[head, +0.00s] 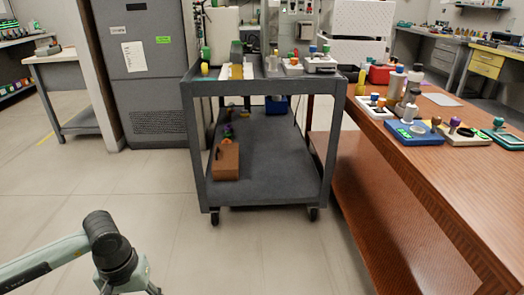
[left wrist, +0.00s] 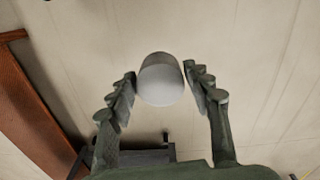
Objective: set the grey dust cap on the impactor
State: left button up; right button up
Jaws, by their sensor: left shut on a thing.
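My left gripper (left wrist: 160,84) is shut on the grey dust cap (left wrist: 161,90), a short round piece with a pale face, held between the fingertips over bare floor in the left wrist view. In the head view my left arm (head: 105,250) comes in at the lower left; its fingers and the cap are out of that picture. I cannot tell which item is the impactor; small instruments stand on the cart and the table. My right gripper is in neither view.
A grey wheeled cart (head: 262,88) stands ahead with small items on top and a brown box (head: 226,160) on its lower shelf. A wooden table (head: 435,195) at the right carries trays, including a blue tray (head: 427,138), and bottles. The floor at left is clear.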

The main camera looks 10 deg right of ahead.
aim_at(398, 73)
jog(key=i+j+z, duration=0.1)
jog(key=z, duration=0.35)
jog(key=i+j+z, duration=0.15)
jog(key=z, duration=0.3)
jog(key=i+j+z, duration=0.1)
jog(key=z, duration=0.3)
jog(key=i+j+z, duration=0.15)
jog(key=j+z, duration=0.2)
jog(key=z, duration=0.15)
jog(key=i+j+z, duration=0.1)
jog(key=j+z, duration=0.95)
jog(key=j, duration=0.25)
